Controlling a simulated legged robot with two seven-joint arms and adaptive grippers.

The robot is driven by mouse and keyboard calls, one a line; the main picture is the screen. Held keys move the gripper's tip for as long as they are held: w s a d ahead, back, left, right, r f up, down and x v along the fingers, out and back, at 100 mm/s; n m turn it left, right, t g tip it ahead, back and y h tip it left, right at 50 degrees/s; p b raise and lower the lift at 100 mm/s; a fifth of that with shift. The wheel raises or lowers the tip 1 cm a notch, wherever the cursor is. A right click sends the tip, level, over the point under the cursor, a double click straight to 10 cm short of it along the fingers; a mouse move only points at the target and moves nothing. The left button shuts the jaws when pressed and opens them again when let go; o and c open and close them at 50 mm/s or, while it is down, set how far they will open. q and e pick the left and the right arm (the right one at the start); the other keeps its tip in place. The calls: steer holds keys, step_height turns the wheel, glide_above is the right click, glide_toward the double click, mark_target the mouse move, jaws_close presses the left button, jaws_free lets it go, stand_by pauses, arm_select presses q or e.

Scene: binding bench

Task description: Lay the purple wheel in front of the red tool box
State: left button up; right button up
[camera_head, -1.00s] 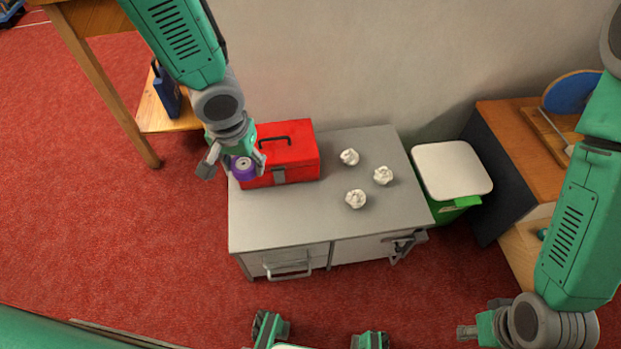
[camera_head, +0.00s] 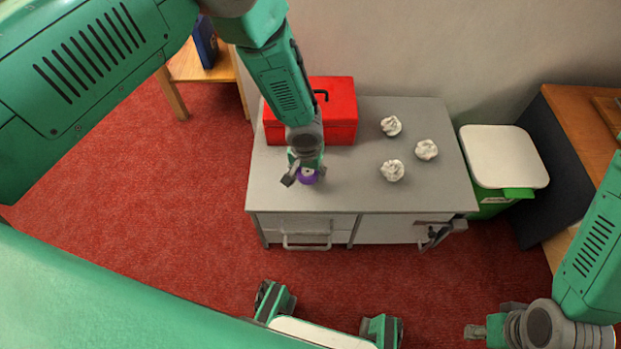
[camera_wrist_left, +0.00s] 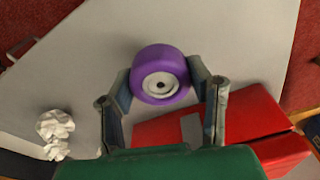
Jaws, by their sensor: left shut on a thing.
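The purple wheel (camera_head: 308,177) has a pale hub and is held between the fingers of my left gripper (camera_head: 304,175). In the left wrist view the wheel (camera_wrist_left: 160,75) sits between both fingertips, with the grey cabinet top behind it. I cannot tell whether it touches the top. The red tool box (camera_head: 341,108) stands at the back left of the cabinet top, partly behind my left arm. The wheel is on the near side of the box. My right gripper (camera_head: 473,332) is at the lower right, away from the cabinet; its finger opening is too small to tell.
The grey cabinet (camera_head: 352,185) carries several crumpled white papers (camera_head: 392,171) to the right of the tool box. A white-lidded green bin (camera_head: 503,155) stands right of the cabinet. The cabinet top's front left is mostly free.

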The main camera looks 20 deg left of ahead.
mark_target(308, 180)
arm_select(q)
steer(key=shift+f+b, duration=0.7)
steer(key=shift+f, duration=1.05)
steer(key=shift+f, duration=0.1)
steer(key=o, duration=1.2)
steer(key=shift+c, duration=0.2)
steer(key=r+p, duration=0.1)
steer(key=r, duration=0.3)
steer(key=s+r+p, duration=0.1)
steer(key=r+p, duration=0.1)
steer(key=r, duration=0.2)
steer(key=r+p, duration=0.1)
steer(key=r, duration=0.3)
steer(key=shift+s+d+r+p, duration=0.1)
steer(key=shift+s+p, duration=0.15)
steer(key=shift+p, duration=0.15)
